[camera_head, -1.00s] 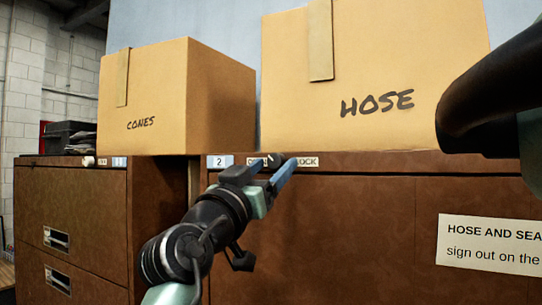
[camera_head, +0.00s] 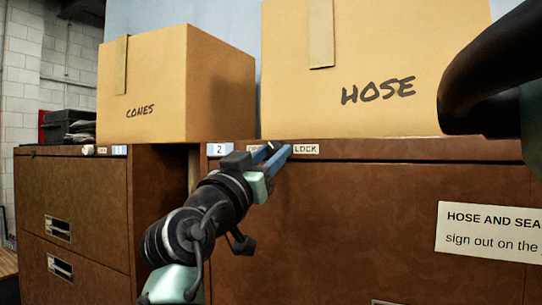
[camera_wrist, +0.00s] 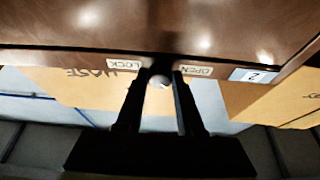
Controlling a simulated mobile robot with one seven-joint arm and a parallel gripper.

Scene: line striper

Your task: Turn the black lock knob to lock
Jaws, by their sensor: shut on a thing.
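The lock knob (camera_wrist: 159,80) is a small round thing with a pale, shiny face, set at the top edge of the brown cabinet (camera_head: 330,230) between the OPEN label (camera_wrist: 195,71) and the LOCK label (camera_wrist: 124,64). The wrist view is upside down. My gripper (camera_head: 275,151) reaches up to that edge, and its two dark fingers are shut on the knob, one on each side. In the head view the fingers hide most of the knob and part of the OPEN label. The LOCK label shows just right of the fingertips. I cannot tell which way the knob points.
A HOSE box (camera_head: 375,55) and a CONES box (camera_head: 150,85) stand on the cabinet tops. A second cabinet (camera_head: 70,190) with a pale knob (camera_head: 88,149) is at left. A paper sign (camera_head: 490,235) hangs on the front at right.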

